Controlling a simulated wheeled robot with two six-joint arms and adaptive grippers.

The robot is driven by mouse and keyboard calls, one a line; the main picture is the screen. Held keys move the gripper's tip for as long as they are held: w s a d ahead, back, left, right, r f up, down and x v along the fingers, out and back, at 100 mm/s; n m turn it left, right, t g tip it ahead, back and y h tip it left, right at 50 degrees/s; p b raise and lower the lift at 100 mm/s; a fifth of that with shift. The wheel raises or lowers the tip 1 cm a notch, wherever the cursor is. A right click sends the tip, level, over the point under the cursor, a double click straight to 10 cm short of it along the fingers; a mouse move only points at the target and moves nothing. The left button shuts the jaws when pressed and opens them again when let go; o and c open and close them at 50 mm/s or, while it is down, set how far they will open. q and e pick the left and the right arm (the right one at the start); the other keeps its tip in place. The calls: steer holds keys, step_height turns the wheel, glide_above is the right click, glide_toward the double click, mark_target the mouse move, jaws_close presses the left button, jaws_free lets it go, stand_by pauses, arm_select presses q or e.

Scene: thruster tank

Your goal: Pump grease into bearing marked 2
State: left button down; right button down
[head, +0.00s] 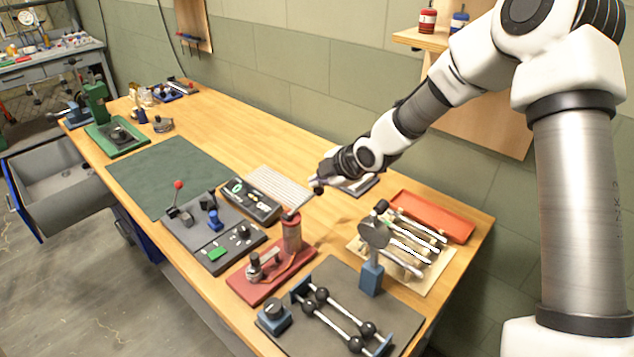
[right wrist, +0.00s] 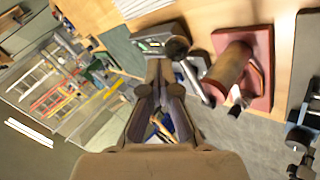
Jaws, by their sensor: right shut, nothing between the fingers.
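A red-based grease pump (head: 270,270) with an upright red cylinder (head: 291,236) stands near the table's front edge. Its lever rises from the cylinder top to a dark ball knob (head: 318,190). In the right wrist view the red cylinder (right wrist: 229,70) and the dark knob (right wrist: 177,48) show right of the fingers. My right gripper (head: 316,181) is shut and empty, close beside the knob; contact cannot be told. Its fingers also show in the right wrist view (right wrist: 159,68). A small metal fitting (head: 254,268) sits on the pump's base. No bearing number is readable. My left gripper is out of view.
A dark board with rods and black balls (head: 325,272) lies in front. A rack of metal tools (head: 400,240) and an orange tray (head: 432,215) are at the right. A grey lever panel (head: 200,215) is left of the pump. A green mat (head: 165,175) is bare.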

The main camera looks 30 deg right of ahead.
steer(key=shift+w+d+f+b, duration=0.1)
steer(key=shift+d+f+b, duration=0.05)
steer(key=shift+f+b, duration=0.4)
steer(key=shift+d+f+b, duration=0.15)
steer(key=shift+f+b, duration=0.2)
steer(key=shift+f, duration=0.35)
stand_by(0.9)
steer(key=shift+r, duration=0.1)
stand_by(0.4)
steer(key=shift+s+a+r+p, duration=0.1)
steer(key=shift+a+r+p, duration=0.15)
steer(key=shift+r+p, duration=0.5)
steer(key=shift+s+a+r+p, duration=0.15)
steer(key=shift+r+p, duration=0.35)
steer(key=shift+r, duration=0.5)
steer(key=shift+a+r+p, duration=0.3)
steer(key=shift+r+p, duration=0.35)
steer(key=shift+r, duration=0.2)
steer(key=shift+s+a+r+p, duration=0.1)
steer(key=shift+a+r+p, duration=0.1)
steer(key=shift+r+p, duration=0.55)
steer(key=shift+s+a+r+p, duration=0.1)
steer(key=shift+a+r+p, duration=0.1)
steer(key=shift+r+p, duration=0.5)
steer(key=shift+a+r+p, duration=0.2)
steer(key=shift+r+p, duration=0.25)
steer(key=shift+r, duration=0.55)
